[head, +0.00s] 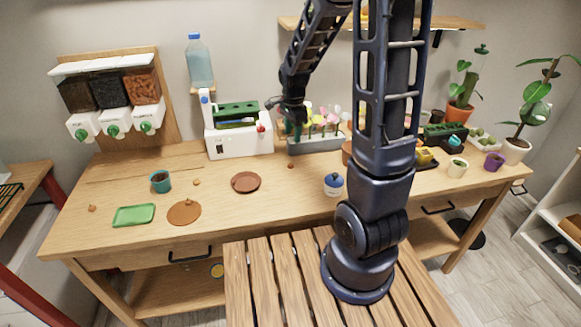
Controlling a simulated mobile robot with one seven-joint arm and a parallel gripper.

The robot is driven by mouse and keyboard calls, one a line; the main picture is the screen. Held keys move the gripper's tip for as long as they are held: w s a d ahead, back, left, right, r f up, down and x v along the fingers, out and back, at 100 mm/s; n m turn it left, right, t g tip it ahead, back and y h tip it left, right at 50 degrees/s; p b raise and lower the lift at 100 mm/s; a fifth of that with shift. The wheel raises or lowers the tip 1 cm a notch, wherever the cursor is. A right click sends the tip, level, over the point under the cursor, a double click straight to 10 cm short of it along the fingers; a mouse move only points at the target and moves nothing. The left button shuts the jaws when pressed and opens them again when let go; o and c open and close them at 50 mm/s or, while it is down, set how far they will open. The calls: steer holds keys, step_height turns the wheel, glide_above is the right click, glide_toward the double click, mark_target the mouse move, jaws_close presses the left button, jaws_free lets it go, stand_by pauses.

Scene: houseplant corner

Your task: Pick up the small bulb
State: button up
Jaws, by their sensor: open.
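Several small brown bulb-like lumps lie on the wooden table. One small bulb (92,208) is at the far left, another small bulb (197,182) is left of the middle, and another small bulb (290,166) lies near the grey planter. Which is smallest I cannot tell for sure. A flat brown saucer (184,214) has a small brown bump on it. My gripper (294,128) hangs in front of the white machine and the planter, above the table's back part. It is open, small and dark in the picture, with nothing visible in it.
A green tray (133,216), a teal cup (160,181) and a brown dish (246,182) stand on the left half. A blue-lidded jar (333,185) is near my arm. The white machine (238,138) and grey planter (315,144) line the back.

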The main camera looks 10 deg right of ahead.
step_height(320, 180, down, 2)
steer(key=w+f+m, duration=0.1)
glide_above(291, 165)
steer(key=w, duration=0.1)
steer(key=f, duration=0.5)
steer(key=shift+w+a+f, duration=0.1)
steer(key=shift+w+f, duration=0.1)
steer(key=shift+f, duration=0.15)
steer(key=shift+s+f, duration=0.2)
steer(key=shift+f, duration=1.1)
steer(key=shift+s+f, duration=0.15)
steer(key=shift+f, duration=1.1)
jaws_close()
